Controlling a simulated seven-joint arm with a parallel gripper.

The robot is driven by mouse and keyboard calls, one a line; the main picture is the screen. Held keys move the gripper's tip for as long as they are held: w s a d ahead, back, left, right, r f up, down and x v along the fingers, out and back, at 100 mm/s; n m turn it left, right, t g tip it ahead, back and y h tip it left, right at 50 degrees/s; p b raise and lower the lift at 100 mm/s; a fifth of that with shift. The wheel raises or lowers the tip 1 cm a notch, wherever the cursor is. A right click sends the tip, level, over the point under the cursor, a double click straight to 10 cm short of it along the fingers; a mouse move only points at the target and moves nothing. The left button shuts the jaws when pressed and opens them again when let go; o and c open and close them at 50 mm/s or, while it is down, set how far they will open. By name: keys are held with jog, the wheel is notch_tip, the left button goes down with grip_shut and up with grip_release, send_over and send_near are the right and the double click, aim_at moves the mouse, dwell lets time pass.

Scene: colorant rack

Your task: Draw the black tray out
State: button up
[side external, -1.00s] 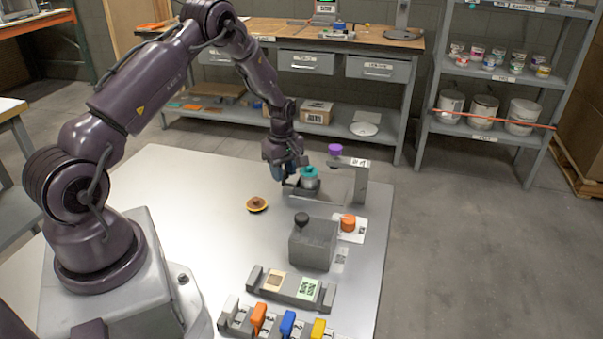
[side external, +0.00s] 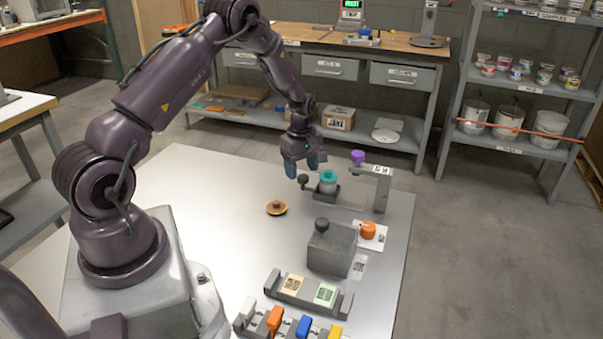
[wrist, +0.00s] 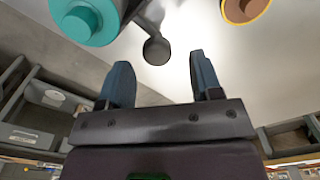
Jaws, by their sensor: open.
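The black tray (side external: 345,198) is low and dark, at the back right of the light table. A teal-capped jar (side external: 328,183) stands on it. The tray's round black knob (side external: 303,180) sticks out at the left. My gripper (side external: 303,170) is open and empty, fingers pointing down, just above and behind the knob. In the wrist view the knob (wrist: 156,50) shows ahead of the open fingers (wrist: 161,62), apart from them. The teal cap (wrist: 84,18) is at upper left, and only a short part of the tray's handle side shows.
A grey block (side external: 332,250) with a black knob and an orange knob (side external: 368,230) are nearer.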

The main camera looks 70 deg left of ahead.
notch_tip(320, 180, up, 11)
dwell(0.3)
jog(key=shift+f, duration=0.1)
jog(key=s+d+r+m+t, duration=0.2)
jog(key=s+d+r+m, duration=0.7)
jog(key=d, duration=0.3)
jog(key=s+d+r+m+t, duration=0.3)
jog(key=s+d+r+m, duration=0.7)
jog(key=s+d+m, duration=0.1)
jog(key=shift+d+t, duration=0.3)
jog(key=shift+d, duration=0.5)
dwell(0.3)
